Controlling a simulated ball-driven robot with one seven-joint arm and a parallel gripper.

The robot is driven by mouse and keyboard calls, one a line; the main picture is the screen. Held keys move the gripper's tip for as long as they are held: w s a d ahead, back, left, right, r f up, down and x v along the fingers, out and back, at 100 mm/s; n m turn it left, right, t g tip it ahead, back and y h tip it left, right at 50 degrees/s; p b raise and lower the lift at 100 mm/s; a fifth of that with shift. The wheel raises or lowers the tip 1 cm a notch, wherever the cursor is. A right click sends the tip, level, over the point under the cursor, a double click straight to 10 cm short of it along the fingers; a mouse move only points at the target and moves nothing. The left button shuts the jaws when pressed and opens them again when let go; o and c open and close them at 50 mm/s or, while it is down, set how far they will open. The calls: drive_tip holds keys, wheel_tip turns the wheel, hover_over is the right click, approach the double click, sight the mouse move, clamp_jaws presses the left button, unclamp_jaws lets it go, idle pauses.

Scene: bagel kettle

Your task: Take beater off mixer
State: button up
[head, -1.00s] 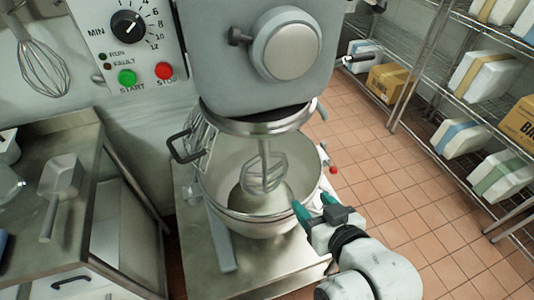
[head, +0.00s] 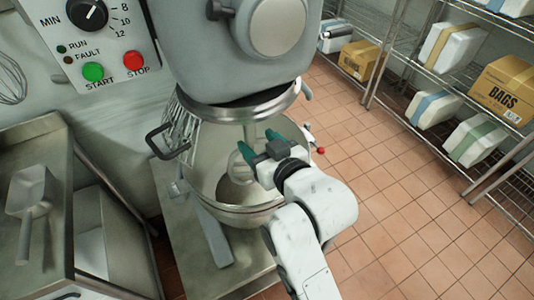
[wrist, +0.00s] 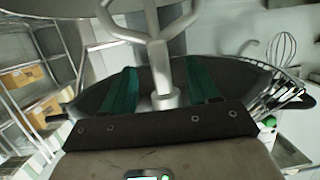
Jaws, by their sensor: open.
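The grey mixer (head: 230,60) stands at the top centre of the head view. Its metal beater (head: 237,167) hangs down into the steel bowl (head: 240,216) and is partly hidden by my gripper (head: 259,147). My gripper is open, with its green fingers over the bowl at the beater. In the wrist view, the beater (wrist: 157,50) shows its branching frame and shaft. The shaft lies between the two spread fingers of my gripper (wrist: 160,90), with gaps on both sides.
A wire guard (head: 182,118) and a black handle (head: 160,142) are at the bowl's left. A red-tipped lever (head: 320,149) is at its right. A steel counter with a scoop (head: 30,195) stands at left. Wire shelves with boxes (head: 500,90) stand at right; tiled floor between is clear.

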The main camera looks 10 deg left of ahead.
sight(252, 137)
drive_tip(key=shift+b+x, duration=0.45)
drive_tip(key=shift+x, duration=1.9)
clamp_jaws()
drive_tip(key=c, duration=0.6)
unclamp_jaws()
drive_tip(key=shift+r, duration=0.1)
clamp_jaws()
